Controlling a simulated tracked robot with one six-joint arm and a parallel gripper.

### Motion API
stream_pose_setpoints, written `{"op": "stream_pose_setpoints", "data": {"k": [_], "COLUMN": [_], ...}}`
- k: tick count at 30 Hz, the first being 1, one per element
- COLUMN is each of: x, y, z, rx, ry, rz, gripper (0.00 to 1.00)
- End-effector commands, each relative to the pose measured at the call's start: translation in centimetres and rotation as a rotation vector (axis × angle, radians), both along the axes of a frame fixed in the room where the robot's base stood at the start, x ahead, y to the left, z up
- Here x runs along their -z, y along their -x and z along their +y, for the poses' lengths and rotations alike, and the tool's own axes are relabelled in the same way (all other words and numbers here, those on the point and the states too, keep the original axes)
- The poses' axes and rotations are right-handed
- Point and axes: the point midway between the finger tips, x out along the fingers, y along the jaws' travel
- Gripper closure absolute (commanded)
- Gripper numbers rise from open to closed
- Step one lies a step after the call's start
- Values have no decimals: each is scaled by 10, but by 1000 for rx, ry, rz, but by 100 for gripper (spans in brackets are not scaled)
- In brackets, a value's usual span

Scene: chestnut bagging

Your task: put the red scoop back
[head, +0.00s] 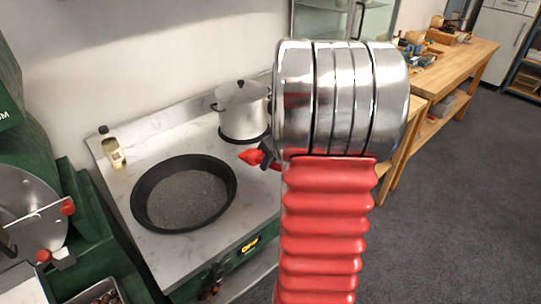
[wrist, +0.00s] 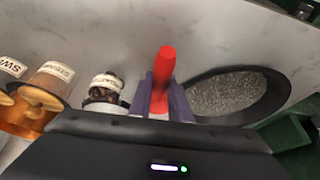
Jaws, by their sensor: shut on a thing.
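The red scoop (wrist: 166,60) shows in the wrist view as a red handle standing up between the two purple fingers of my gripper (wrist: 161,93). My gripper is shut on it. The scoop's bowl cannot be made out. In the head view a small red end of the scoop (head: 250,157) shows just left of my arm, in front of the pot and above the right part of the counter. My gripper (head: 264,157) is mostly hidden there behind my arm.
A black pan (head: 145,217) with grey grains lies on the marble counter (head: 150,148). A lidded steel pot (head: 243,112) stands behind it; a small bottle (head: 114,153) is at left. Labelled jars (wrist: 40,100) stand left in the wrist view. A green machine (head: 95,225) borders the left.

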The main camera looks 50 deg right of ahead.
Motion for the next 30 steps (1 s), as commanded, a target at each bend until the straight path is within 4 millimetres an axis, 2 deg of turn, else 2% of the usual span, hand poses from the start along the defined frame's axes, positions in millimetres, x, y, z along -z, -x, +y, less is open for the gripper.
{"op": "stream_pose_setpoints", "data": {"k": [13, 30], "x": [35, 40], "y": [0, 0], "z": [0, -1], "rx": [1, 1], "ry": [0, 1], "rz": [1, 0], "gripper": [100, 100]}}
